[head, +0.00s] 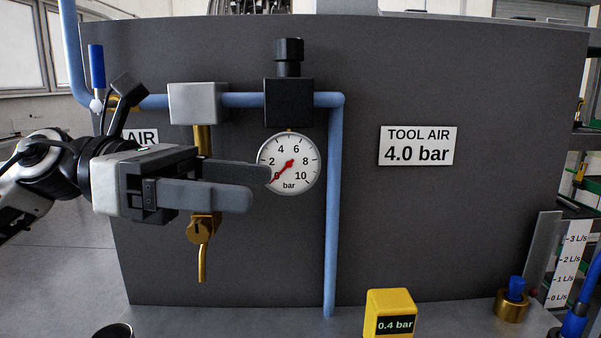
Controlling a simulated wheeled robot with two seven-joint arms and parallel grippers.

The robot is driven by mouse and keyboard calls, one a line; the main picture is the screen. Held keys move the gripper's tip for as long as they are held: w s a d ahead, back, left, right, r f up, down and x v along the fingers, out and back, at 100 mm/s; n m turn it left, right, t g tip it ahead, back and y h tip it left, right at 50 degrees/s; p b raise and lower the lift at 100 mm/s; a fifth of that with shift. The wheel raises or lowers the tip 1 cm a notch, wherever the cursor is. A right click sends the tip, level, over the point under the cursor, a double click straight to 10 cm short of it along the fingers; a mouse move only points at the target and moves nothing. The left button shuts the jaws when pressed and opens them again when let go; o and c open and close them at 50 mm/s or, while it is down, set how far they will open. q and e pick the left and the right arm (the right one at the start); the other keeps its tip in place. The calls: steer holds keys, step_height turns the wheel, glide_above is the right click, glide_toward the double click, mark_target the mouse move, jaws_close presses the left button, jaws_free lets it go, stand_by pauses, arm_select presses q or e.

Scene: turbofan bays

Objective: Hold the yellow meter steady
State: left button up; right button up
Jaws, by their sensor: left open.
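The yellow meter (390,302) stands upright on the bench at the bottom, right of centre. Its dark display reads 0.4 bar. My left gripper (258,187) comes in from the left and is open, with nothing seen between its fingers. It is up and to the left of the meter, well apart from it, in front of the panel and overlapping the left edge of the round gauge (297,160). My right gripper is not in view.
A dark panel (450,230) carries blue pipe (334,220), a black regulator (289,100), a grey block (195,103) and a brass valve (202,228). A sign (417,146) reads TOOL AIR 4.0 bar. A brass fitting (511,306) stands right of the meter; a dark cup (113,331) is lower left.

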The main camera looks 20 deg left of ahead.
arm_select(q)
step_height(320, 180, down, 20)
steer(key=d+g+y, duration=0.2)
steer(key=g+y, duration=0.2)
steer(key=y, duration=0.1)
steer(key=t+h, duration=0.1)
steer(key=t, duration=0.4)
glide_toward(370, 309)
steer(key=f, duration=0.4)
steer(key=shift+w+a+f, duration=0.1)
steer(key=shift+a+f, duration=0.2)
steer(key=shift+f, duration=0.05)
steer(key=w+d, duration=0.1)
steer(key=d, duration=0.2)
steer(key=w+d, duration=0.1)
steer(key=d, duration=0.3)
steer(key=w+d, duration=0.1)
steer(key=d, duration=0.3)
steer(key=shift+w+d, duration=0.2)
steer(key=shift+w, duration=0.15)
steer(key=shift+w+d+f, duration=0.15)
steer(key=shift+d+f, duration=0.05)
steer(key=shift+d, duration=0.2)
steer(key=c, duration=1.2)
steer(key=shift+o, duration=0.2)
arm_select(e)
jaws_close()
